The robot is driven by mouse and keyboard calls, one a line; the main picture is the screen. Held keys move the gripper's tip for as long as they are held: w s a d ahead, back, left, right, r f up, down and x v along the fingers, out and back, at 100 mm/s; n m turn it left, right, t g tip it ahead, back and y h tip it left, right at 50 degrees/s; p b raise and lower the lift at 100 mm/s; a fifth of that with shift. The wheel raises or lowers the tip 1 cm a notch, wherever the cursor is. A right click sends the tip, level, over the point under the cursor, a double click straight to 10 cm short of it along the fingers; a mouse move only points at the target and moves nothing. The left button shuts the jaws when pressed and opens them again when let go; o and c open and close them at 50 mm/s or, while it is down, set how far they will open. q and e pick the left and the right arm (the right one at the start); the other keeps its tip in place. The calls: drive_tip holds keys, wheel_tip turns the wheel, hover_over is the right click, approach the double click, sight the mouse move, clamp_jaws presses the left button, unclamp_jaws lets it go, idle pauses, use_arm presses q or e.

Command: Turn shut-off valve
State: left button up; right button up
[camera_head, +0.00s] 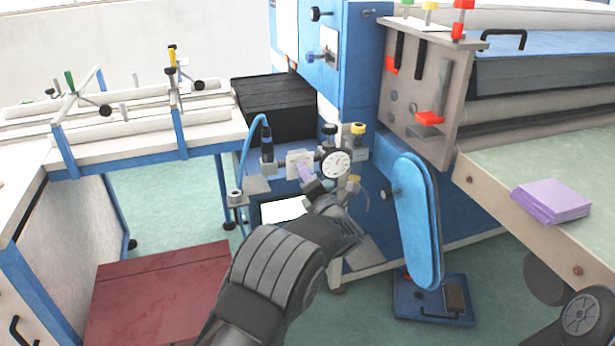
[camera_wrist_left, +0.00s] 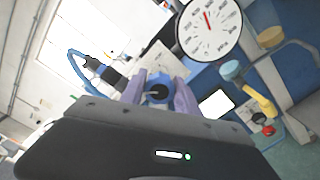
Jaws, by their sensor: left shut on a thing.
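The shut-off valve shows in the left wrist view as a round dark-blue knob (camera_wrist_left: 158,92) with a pale line across its face. My left gripper (camera_wrist_left: 160,95) has its two purple fingers on either side of the knob and is shut on it. In the head view my left gripper (camera_head: 306,172) reaches the pipework at the front of the blue machine, in front of a pale plate and left of the gauge. The knob is mostly hidden there by my gripper. My right gripper is not in view.
A round white pressure gauge (camera_head: 336,163) sits right beside my gripper; it also shows in the left wrist view (camera_wrist_left: 209,28). A blue hose (camera_head: 247,140) curves at left. A blue padded board (camera_head: 418,220) stands at right. Purple cloths (camera_head: 552,200) lie on the right-hand table.

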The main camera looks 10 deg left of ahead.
use_arm(q)
clamp_jaws()
drive_tip(key=shift+f+m, duration=0.1)
drive_tip(key=shift+m, duration=0.3)
drive_tip(key=shift+m+b, duration=0.5)
drive_tip(key=shift+m, duration=0.1)
drive_tip(key=shift+m+b, duration=0.3)
drive_tip(key=shift+m, duration=0.9)
drive_tip(key=m, duration=0.4)
drive_tip(key=shift+m, duration=0.3)
drive_tip(key=m+p, duration=0.1)
drive_tip(key=m, duration=0.3)
drive_tip(key=shift+f+m+p, duration=0.1)
drive_tip(key=shift+m+p, duration=0.2)
drive_tip(key=m+p, duration=0.1)
drive_tip(key=m, duration=0.3)
drive_tip(key=shift+f+p, duration=0.1)
drive_tip(key=shift+p, duration=0.2)
drive_tip(key=shift+m, duration=0.3)
